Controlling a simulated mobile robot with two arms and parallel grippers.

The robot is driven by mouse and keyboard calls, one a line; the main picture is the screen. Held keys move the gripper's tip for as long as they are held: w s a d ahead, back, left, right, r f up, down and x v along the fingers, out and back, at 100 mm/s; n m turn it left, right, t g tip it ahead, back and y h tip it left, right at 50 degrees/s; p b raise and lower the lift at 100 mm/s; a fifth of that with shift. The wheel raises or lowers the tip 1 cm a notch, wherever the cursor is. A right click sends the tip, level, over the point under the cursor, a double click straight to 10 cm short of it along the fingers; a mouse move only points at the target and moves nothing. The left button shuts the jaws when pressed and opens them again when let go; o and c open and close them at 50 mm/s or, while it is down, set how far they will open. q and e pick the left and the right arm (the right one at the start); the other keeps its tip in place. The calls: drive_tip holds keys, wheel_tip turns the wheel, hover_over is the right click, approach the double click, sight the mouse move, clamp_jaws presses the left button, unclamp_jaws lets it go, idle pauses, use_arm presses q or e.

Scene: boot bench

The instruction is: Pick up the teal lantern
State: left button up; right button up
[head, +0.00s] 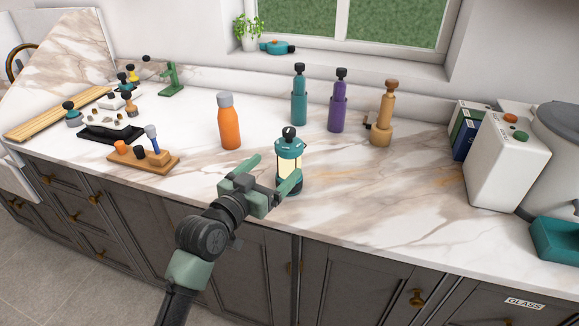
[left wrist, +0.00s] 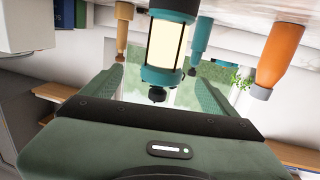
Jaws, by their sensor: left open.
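The teal lantern (head: 289,152) stands upright on the marble counter near its front edge. It has a pale glowing body, teal ends and a dark knob on top. My left gripper (head: 277,168) is open just in front of it, and one finger covers part of the lantern's lower body. In the left wrist view the lantern (left wrist: 167,42) shows upside down, ahead of and between the spread fingers of the gripper (left wrist: 155,76). I cannot tell whether its body is inside the jaws. No contact is visible. My right gripper is not in view.
An orange bottle (head: 229,123) stands left of the lantern. Teal (head: 299,100), purple (head: 338,107) and tan (head: 383,119) bottles stand behind. A wooden tool block (head: 145,160) lies left; a white box (head: 503,160) stands right. Counter between lantern and box is clear.

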sight(289, 146)
use_arm(q)
drive_tip(key=w+r, duration=0.1)
drive_tip(key=w+d+r, duration=0.1)
drive_tip(key=shift+w+t, duration=0.3)
drive_tip(key=shift+w, duration=0.1)
drive_tip(key=shift+f+p+x, duration=0.15)
drive_tip(key=shift+p+x, duration=0.1)
drive_tip(key=shift+x, duration=0.75)
drive_tip(key=shift+f+p+x, duration=0.2)
drive_tip(key=shift+p+x, duration=0.1)
drive_tip(key=shift+x, duration=0.65)
drive_tip(key=shift+f+p+x, duration=0.15)
drive_tip(key=shift+p+x, duration=0.1)
drive_tip(key=shift+x, duration=0.75)
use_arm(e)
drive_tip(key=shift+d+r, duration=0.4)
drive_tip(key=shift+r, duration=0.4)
use_arm(q)
drive_tip(key=shift+s, duration=0.1)
drive_tip(key=c, duration=0.4)
drive_tip(key=shift+r, duration=0.1)
clamp_jaws()
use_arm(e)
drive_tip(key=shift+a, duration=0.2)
